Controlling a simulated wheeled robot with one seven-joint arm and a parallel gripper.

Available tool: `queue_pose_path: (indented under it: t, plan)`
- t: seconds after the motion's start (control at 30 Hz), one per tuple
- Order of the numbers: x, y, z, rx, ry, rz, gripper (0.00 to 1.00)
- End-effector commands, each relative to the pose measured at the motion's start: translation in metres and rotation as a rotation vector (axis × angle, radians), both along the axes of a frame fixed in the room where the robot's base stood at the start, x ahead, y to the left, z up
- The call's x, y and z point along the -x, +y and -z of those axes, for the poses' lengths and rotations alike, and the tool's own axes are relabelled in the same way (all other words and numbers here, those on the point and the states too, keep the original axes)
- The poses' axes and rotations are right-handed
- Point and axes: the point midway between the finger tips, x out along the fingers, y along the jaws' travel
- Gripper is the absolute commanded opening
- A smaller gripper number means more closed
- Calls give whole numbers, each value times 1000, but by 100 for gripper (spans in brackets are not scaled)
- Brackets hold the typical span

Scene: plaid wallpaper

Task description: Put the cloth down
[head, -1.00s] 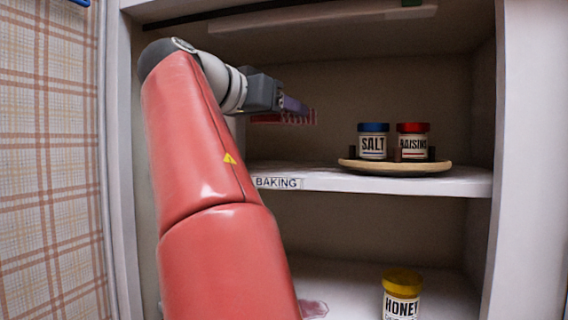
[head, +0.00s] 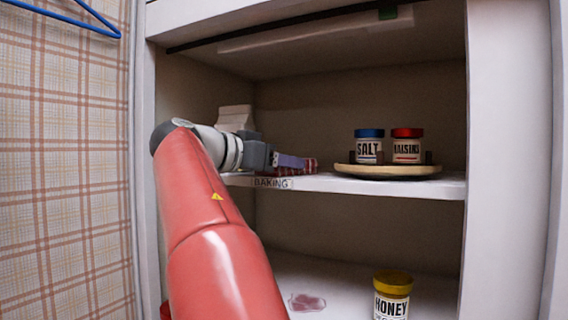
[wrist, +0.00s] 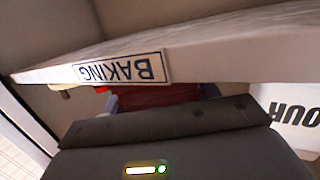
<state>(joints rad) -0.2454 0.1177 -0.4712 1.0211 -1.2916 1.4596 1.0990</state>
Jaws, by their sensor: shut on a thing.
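The red checked cloth (head: 309,166) is in my gripper (head: 292,162), at the middle shelf just above the BAKING label (head: 271,183) in the head view. My gripper is shut on the cloth, with its purplish fingers partly covering it. In the wrist view the cloth (wrist: 158,95) shows as a red band between the fingers, below the shelf edge in the picture. The cloth is at or just above the shelf surface; I cannot tell whether it touches. Most of it is hidden by the gripper.
A white carton (head: 235,117) stands behind my wrist on the shelf. A round wooden tray (head: 390,171) at the right holds the salt jar (head: 369,148) and raisins jar (head: 407,147). Below are a honey jar (head: 392,296) and a pinkish patch (head: 307,302). Shelf between cloth and tray is clear.

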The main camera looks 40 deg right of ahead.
Motion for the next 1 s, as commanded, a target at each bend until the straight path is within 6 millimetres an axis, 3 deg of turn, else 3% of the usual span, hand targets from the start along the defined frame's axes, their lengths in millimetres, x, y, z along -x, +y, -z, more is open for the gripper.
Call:
queue_pose_path:
  t: [0.13, 0.17, 0.3, 0.67, 1.0]
  plan:
    - [0, 0, 4, 0, -1, 0, 37]
    - [0, 0, 2, 0, -1, 0, 64]
    - [0, 0, 2, 0, 0, 0, 81]
    - [0, 0, -3, 0, 0, -1, 81]
    - [-1, 65, -9, 0, -1, -6, 81]
